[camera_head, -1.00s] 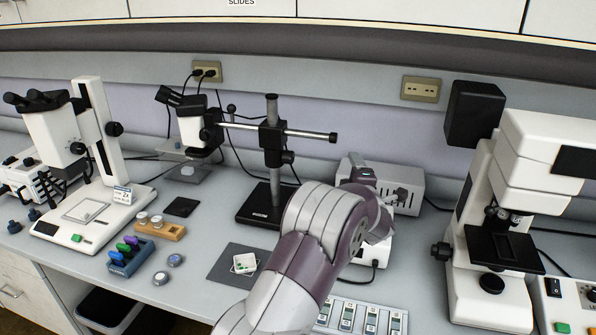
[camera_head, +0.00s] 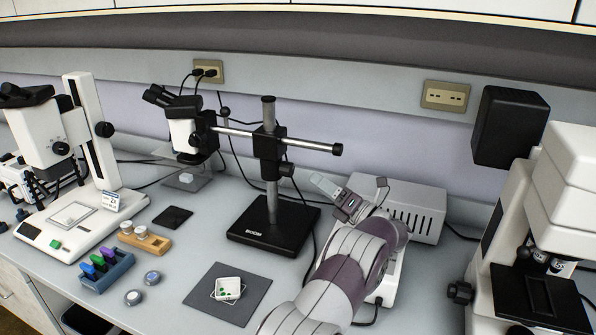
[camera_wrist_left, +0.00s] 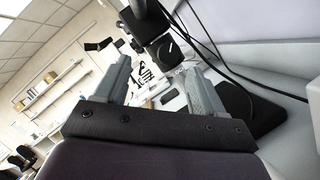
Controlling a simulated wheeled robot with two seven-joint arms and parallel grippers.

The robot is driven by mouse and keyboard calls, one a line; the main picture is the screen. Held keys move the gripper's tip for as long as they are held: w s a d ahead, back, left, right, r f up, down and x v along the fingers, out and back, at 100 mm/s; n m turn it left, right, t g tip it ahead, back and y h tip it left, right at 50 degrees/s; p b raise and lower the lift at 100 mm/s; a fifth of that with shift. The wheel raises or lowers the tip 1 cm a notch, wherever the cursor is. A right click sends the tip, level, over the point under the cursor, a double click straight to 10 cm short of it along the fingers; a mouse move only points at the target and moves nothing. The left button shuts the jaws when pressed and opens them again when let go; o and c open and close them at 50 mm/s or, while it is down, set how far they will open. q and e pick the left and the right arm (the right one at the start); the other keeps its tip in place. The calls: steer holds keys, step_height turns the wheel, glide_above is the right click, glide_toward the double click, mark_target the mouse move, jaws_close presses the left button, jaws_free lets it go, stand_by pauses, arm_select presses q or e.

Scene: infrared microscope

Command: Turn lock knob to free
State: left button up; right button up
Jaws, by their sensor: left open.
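A boom stand has a black post clamp (camera_head: 268,143) with a dark knob (camera_head: 286,170) on its right side; it looks like the lock knob, but its setting cannot be read. A silver horizontal boom (camera_head: 240,134) runs through the clamp and carries a stereo microscope head (camera_head: 184,132) at its left end. My left gripper (camera_head: 346,184) is open and empty, to the right of the post and apart from the knob. In the left wrist view its two grey fingers (camera_wrist_left: 160,80) are spread, with dark stand parts (camera_wrist_left: 165,52) beyond them. My right gripper is not in view.
The black stand base (camera_head: 290,238) is below the clamp. A grey vented box (camera_head: 415,215) stands behind my left arm. A large white microscope (camera_head: 555,210) is at right. A dark mat (camera_head: 205,302) with a small white dish (camera_head: 229,288) lies in front. Dark cables hang behind the post.

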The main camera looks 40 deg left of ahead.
mark_target(292, 172)
arm_select(q)
steer(key=a, duration=0.9)
steer(key=shift+a+r+p, duration=0.1)
steer(key=shift+a+p, duration=0.3)
steer(key=shift+c, duration=0.4)
steer(key=c, duration=1)
steer(key=shift+b, duration=0.4)
steer(key=n+b, duration=0.1)
steer(key=b, duration=0.2)
steer(key=n+g+b, duration=0.1)
steer(key=n+b, duration=0.1)
steer(key=b, duration=0.2)
steer(key=f+n+b, duration=0.1)
steer(key=b, duration=0.3)
steer(key=shift+f+g+y, duration=0.1)
steer(key=shift+g+y, duration=0.2)
steer(key=shift+g, duration=0.1)
steer(key=shift+r+n+g+b, duration=0.35)
steer(key=shift+n+g+b, duration=0.1)
steer(key=shift+n, duration=0.35)
steer(key=shift+r, duration=0.2)
